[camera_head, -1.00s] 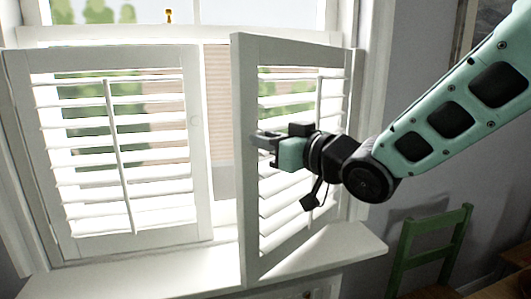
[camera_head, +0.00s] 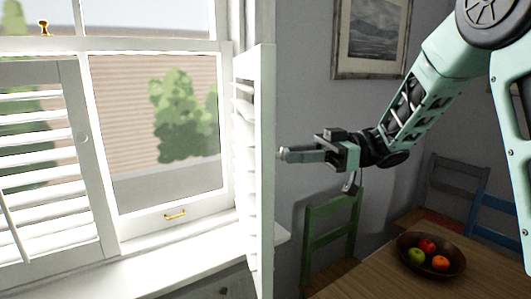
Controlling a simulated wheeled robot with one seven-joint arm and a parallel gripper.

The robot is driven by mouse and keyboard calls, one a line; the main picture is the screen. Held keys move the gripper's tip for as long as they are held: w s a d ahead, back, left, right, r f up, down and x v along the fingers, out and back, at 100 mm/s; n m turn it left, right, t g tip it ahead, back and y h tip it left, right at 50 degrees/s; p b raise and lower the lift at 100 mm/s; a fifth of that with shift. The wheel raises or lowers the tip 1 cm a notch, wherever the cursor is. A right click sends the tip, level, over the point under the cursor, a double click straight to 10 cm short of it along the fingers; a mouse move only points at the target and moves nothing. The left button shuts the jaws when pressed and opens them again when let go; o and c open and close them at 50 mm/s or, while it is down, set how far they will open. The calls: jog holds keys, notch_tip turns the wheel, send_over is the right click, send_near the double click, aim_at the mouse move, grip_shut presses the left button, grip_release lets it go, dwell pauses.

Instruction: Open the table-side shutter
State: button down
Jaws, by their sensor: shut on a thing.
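The table-side shutter (camera_head: 264,150) is the white louvred panel at the right side of the window, on the side of the dining table. It is swung well out from the window and shows almost edge-on, its slats facing left. My gripper (camera_head: 284,153) is at the right side of its free edge, about halfway up. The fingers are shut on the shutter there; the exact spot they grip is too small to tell. The other shutter (camera_head: 88,160), at the left, still covers its part of the window.
The uncovered window pane (camera_head: 125,120) has a brass pull (camera_head: 175,215) below it. The sill (camera_head: 140,265) runs underneath. A green chair (camera_head: 333,230) and a wooden table (camera_head: 395,284) with a fruit bowl (camera_head: 420,268) stand at the right. A framed picture (camera_head: 371,38) hangs on the wall.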

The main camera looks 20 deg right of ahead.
jog(key=shift+w+d+r+n+g, duration=0.15)
jog(key=shift+d+n+g, duration=0.25)
jog(key=shift+d, duration=0.7)
jog(key=c, duration=1.2)
grip_release()
jog(key=d+b, duration=0.1)
jog(key=d, duration=0.4)
jog(key=d+b, duration=0.1)
jog(key=d, duration=1.1)
jog(key=shift+s+d+b, duration=0.2)
jog(key=shift+s+b, duration=0.15)
jog(key=shift+b, duration=0.05)
